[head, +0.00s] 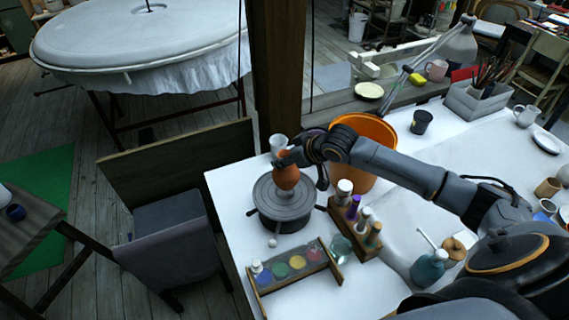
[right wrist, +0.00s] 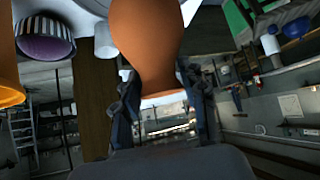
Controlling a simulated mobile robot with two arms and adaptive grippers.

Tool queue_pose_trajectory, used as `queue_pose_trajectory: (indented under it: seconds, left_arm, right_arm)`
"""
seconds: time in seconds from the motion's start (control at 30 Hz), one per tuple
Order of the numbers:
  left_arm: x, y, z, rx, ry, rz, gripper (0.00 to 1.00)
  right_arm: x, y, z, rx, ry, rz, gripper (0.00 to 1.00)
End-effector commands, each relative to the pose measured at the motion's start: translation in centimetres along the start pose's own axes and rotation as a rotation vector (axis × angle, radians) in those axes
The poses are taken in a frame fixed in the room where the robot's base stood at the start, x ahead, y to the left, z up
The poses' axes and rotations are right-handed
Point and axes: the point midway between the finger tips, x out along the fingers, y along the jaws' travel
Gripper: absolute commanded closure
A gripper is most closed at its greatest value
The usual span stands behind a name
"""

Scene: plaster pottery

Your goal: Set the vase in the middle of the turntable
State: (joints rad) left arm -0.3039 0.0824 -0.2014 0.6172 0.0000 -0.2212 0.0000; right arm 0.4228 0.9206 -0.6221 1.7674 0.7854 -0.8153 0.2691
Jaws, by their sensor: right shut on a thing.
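The orange-brown vase (head: 286,179) is upright over the middle of the dark grey round turntable (head: 271,212) in the head view. I cannot tell whether its base touches the top or is slightly above it. My right gripper (head: 290,158) comes in from the right and is shut on the upper part of the vase. In the right wrist view the vase (right wrist: 148,45) fills the middle, with its narrow neck between the two fingers of my right gripper (right wrist: 162,100). My left gripper is not in view.
An orange bucket (head: 368,128) stands close behind my right forearm. A wooden rack of bottles (head: 352,228) and a tray of paint pots (head: 296,263) stand in front and to the right of the turntable. A white cup (head: 278,143) is just behind the vase.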

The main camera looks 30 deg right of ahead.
Motion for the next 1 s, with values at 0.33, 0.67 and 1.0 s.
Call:
queue_pose_trajectory:
  seconds: [0.33, 0.67, 1.0]
  left_arm:
    - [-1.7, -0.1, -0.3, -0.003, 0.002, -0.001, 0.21]
    - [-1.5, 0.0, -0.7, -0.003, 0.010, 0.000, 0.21]
    - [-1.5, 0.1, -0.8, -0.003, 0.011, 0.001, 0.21]
  right_arm:
    - [2.6, -0.2, 2.1, 0.000, 0.002, -0.001, 1.00]
    - [2.9, -0.2, 2.5, 0.000, 0.001, -0.001, 1.00]
    - [2.9, -0.2, 2.6, 0.000, 0.000, -0.001, 0.35]
